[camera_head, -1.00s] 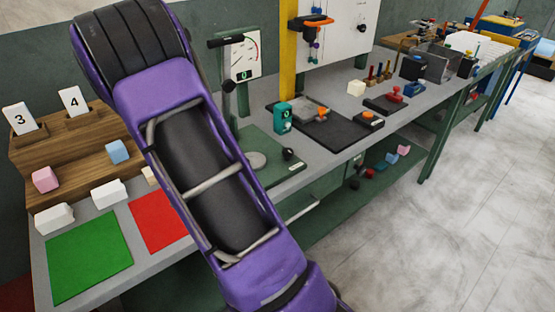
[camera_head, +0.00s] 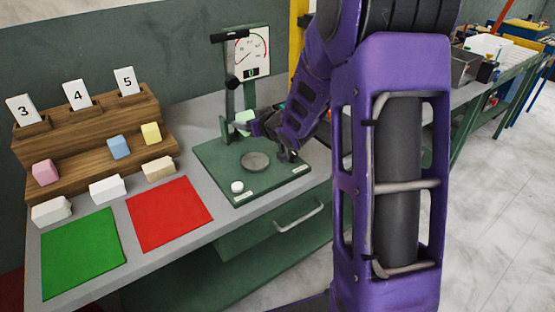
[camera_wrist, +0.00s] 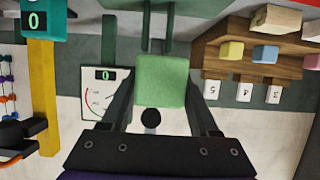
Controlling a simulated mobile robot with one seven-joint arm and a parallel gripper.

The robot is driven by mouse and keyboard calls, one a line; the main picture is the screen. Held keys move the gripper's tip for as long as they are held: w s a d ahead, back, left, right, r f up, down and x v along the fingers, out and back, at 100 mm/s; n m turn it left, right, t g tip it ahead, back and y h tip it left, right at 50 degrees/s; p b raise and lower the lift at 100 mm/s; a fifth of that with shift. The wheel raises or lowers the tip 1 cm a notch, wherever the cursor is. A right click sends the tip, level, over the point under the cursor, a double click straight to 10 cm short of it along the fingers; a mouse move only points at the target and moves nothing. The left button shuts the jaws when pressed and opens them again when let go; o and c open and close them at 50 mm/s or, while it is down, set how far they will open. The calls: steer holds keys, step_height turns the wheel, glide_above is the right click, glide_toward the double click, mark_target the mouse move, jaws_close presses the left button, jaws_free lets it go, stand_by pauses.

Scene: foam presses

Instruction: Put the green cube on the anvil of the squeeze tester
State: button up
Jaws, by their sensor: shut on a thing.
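The green cube (camera_wrist: 161,80) is between the two fingers of my gripper (camera_wrist: 160,98) in the wrist view, and the gripper is shut on it. In the head view the pale green cube (camera_head: 243,119) is small and partly covered by my gripper (camera_head: 256,125). The squeeze tester has a green base (camera_head: 215,158), a column and a dial (camera_head: 252,48) showing 0. Its anvil (camera_head: 256,161) is a round grey disc, bare. The cube is held above the base, near the column, behind the anvil in the picture.
A red mat (camera_head: 170,213) and a green mat (camera_head: 82,252) lie on the bench at left. A wooden stepped rack (camera_head: 92,140) holds number cards and pink, blue and yellow cubes. White blocks (camera_head: 107,188) stand before it. A white knob (camera_head: 237,187) sits on the tester base.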

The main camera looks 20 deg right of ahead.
mark_target(255, 160)
steer(key=shift+s+d, duration=0.25)
steer(key=shift+d, duration=0.1)
steer(key=shift+s+d+f, duration=0.15)
step_height(255, 160, down, 10)
steer(key=shift+r+b, duration=0.2)
steer(key=shift+b, duration=0.8)
steer(key=shift+f, duration=0.25)
steer(key=o, duration=1.3)
steer(key=shift+r, duration=0.1)
